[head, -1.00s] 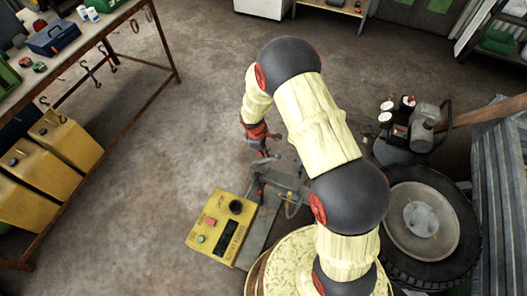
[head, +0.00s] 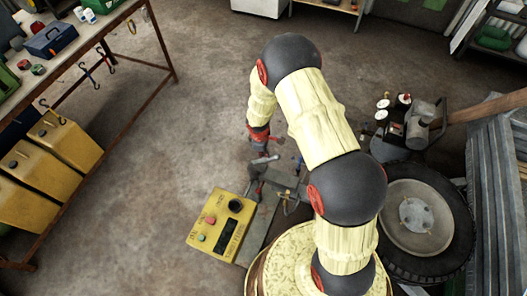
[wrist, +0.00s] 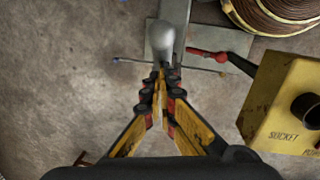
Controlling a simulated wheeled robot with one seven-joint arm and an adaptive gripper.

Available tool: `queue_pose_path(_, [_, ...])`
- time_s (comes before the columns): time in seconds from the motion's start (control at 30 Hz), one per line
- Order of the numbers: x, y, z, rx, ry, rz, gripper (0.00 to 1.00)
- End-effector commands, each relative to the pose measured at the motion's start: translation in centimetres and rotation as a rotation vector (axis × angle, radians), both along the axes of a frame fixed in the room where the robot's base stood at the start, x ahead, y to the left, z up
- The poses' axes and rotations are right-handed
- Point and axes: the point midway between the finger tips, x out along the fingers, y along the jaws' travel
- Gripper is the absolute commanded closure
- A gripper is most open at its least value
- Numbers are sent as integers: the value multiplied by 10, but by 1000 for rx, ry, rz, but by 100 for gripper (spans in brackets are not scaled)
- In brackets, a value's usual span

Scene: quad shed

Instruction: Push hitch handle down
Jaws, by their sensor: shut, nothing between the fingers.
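The hitch (head: 285,187) is a grey metal assembly on a flat plate, beside a yellow control box (head: 221,227). A pale grey handle (head: 265,160) stands up at its far end. In the wrist view, a rounded grey handle end (wrist: 160,38) lies just beyond my fingertips. My gripper (wrist: 160,73) is shut and empty, its tips in line with that handle. I cannot tell whether they touch it. In the head view, my gripper (head: 262,148) is small and partly hidden at the handle. A red-gripped lever (wrist: 205,54) lies to the right of the tips.
A tyre (head: 416,215) and a compressor (head: 412,130) stand to the right. A workbench (head: 110,25) with yellow cans (head: 62,140) below it is at the left. A coil (wrist: 270,15) is at the wrist view's upper right. Open concrete floor lies left of the hitch.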

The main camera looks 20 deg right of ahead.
Motion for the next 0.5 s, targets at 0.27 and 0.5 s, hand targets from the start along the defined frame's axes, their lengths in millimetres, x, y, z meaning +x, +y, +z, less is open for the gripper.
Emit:
queue_pose_path(0.27, [-6,-5,0,33,-26,-2,100])
queue_pose_path(0.5, [-9,-9,-4,90,-72,-2,100])
